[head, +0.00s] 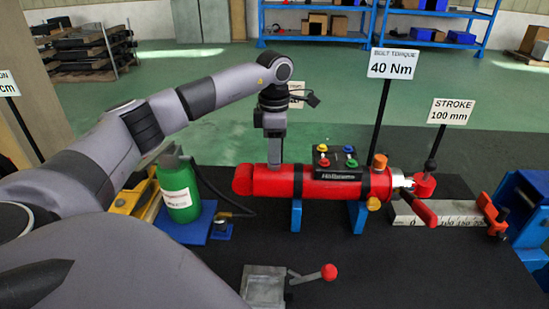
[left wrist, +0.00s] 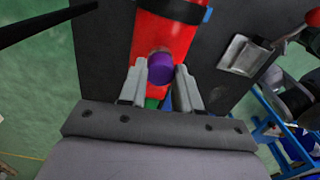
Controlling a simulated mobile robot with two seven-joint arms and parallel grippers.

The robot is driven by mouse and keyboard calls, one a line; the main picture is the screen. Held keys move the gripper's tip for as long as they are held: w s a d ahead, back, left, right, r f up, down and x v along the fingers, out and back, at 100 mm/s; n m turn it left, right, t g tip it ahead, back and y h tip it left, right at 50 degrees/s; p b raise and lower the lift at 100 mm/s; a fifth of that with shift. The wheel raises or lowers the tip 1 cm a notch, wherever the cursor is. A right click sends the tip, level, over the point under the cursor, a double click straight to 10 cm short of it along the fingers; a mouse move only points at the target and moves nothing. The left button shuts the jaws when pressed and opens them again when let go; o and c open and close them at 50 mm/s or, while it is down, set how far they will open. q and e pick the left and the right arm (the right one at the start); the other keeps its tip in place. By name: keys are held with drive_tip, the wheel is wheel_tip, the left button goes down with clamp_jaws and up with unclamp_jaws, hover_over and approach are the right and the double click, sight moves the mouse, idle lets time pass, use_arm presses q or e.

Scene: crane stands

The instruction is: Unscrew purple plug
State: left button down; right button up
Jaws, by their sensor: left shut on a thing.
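The purple plug (left wrist: 161,68) sits on the red cylinder, between the two fingers of my left gripper (left wrist: 161,82) in the left wrist view. The gripper is shut on it. In the head view my left gripper (head: 274,158) points straight down onto the left part of the red cylinder (head: 300,183), and the plug is hidden behind it. The cylinder lies level on blue supports (head: 357,217) and also shows in the left wrist view (left wrist: 165,30). My right gripper is in neither view.
A black box with coloured buttons (head: 338,162) sits on the cylinder. A green bottle (head: 179,190) stands left. A grey block with a red-knobbed lever (head: 264,285) is in front. Signs (head: 392,64) and (head: 451,111) stand behind and right. A blue frame (head: 525,205) is far right.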

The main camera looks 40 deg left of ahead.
use_arm(q)
drive_tip(key=n, duration=0.4)
drive_tip(key=shift+r, duration=0.15)
drive_tip(key=n, duration=0.4)
drive_tip(key=shift+w, duration=0.1)
drive_tip(key=shift+r, duration=0.1)
drive_tip(key=shift+r, duration=0.15)
drive_tip(key=shift+r, duration=1.75)
